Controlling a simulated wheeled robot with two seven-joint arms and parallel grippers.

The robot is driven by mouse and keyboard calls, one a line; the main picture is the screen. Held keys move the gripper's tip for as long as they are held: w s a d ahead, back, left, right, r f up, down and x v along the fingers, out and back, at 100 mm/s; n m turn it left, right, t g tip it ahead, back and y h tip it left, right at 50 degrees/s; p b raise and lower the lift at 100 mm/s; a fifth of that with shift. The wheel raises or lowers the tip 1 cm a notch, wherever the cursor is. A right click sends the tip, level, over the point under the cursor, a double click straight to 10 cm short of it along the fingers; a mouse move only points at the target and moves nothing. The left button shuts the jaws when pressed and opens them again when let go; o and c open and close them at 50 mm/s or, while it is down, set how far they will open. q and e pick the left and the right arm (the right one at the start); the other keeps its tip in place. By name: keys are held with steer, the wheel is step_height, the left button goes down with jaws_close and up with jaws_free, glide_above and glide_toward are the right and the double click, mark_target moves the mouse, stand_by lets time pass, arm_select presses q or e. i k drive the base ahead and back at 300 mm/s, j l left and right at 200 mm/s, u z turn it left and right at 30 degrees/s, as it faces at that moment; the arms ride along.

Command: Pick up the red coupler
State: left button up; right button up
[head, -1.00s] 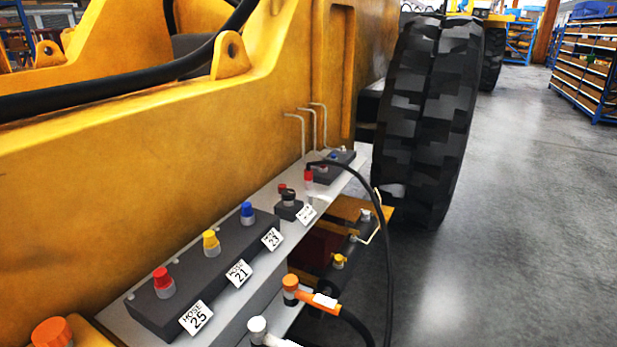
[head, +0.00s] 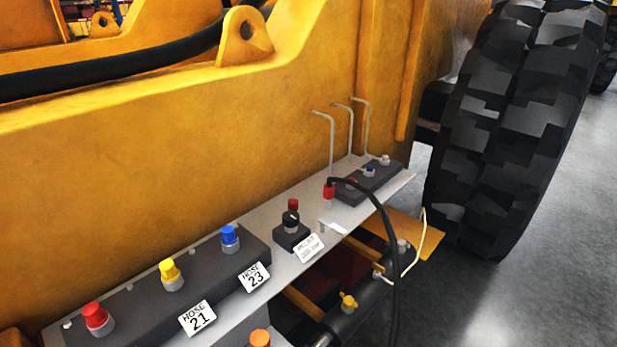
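A red coupler (head: 329,191) on the end of a black hose (head: 385,225) stands upright at the near end of the far dark block (head: 368,182) on the grey ledge. I cannot tell whether it is seated in a port there. A red cap (head: 96,316) tops a fitting on the long near block (head: 140,300), beside a yellow cap (head: 170,270) and a blue cap (head: 229,236). Neither of my grippers is in view.
A small block with a black-and-red knob (head: 292,215) stands mid-ledge, with a white label before it. Bent metal rods (head: 330,140) rise behind the red coupler. A big tyre (head: 515,130) stands right. The hose hangs over the ledge's front edge (head: 300,270).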

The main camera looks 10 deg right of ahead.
mark_target(329, 187)
steer(key=i+l+u, duration=0.2)
steer(key=l+u, duration=0.25)
steer(key=l, duration=0.25)
steer(key=i+l+u, duration=0.15)
steer(key=l+u, duration=0.25)
steer(key=l, duration=0.35)
steer(key=l+u, duration=0.45)
steer(key=l, duration=0.35)
